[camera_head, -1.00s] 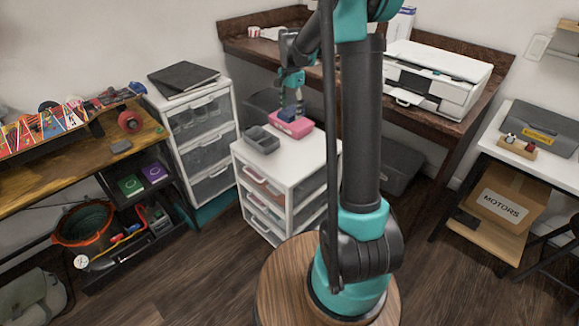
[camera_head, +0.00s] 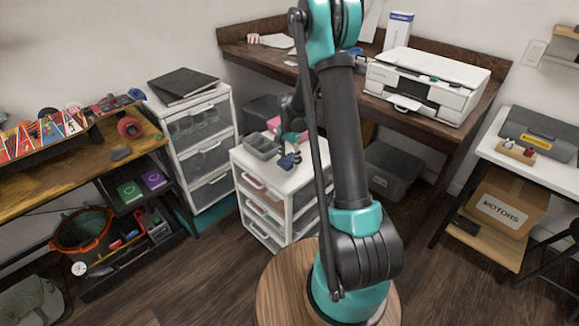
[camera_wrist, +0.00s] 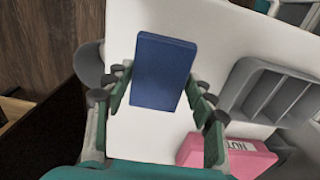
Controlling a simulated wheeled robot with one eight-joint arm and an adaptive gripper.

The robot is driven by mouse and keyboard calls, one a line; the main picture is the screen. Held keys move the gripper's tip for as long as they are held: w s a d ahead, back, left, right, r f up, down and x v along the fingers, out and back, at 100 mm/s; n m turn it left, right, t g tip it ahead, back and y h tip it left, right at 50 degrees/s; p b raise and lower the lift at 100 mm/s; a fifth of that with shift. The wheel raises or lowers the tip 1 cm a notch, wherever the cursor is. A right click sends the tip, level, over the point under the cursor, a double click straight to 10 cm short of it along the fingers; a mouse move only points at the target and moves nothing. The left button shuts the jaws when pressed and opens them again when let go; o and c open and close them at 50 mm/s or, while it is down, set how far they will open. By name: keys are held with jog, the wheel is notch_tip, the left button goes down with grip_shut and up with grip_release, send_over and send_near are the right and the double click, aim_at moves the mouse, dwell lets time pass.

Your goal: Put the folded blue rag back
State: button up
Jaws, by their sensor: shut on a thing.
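The folded blue rag (camera_wrist: 163,70) is a flat dark-blue block between the fingers of my gripper (camera_wrist: 161,90) in the wrist view. My gripper is shut on it, with a finger at each side. In the head view the blue rag (camera_head: 286,161) shows small below my gripper (camera_head: 290,152), at the front part of the white drawer unit's top (camera_head: 303,172). I cannot tell whether the rag touches that surface.
A pink box (camera_wrist: 222,155) with partly hidden lettering and a grey divided tray (camera_wrist: 240,82) stand on the same white top. In the head view the grey tray (camera_head: 261,147) is left of my gripper. A white printer (camera_head: 425,85) stands on the wooden desk.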

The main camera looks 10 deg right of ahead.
aim_at(290, 172)
jog(key=shift+f, duration=2.15)
jog(key=o, duration=1.2)
jog(key=shift+f, duration=0.1)
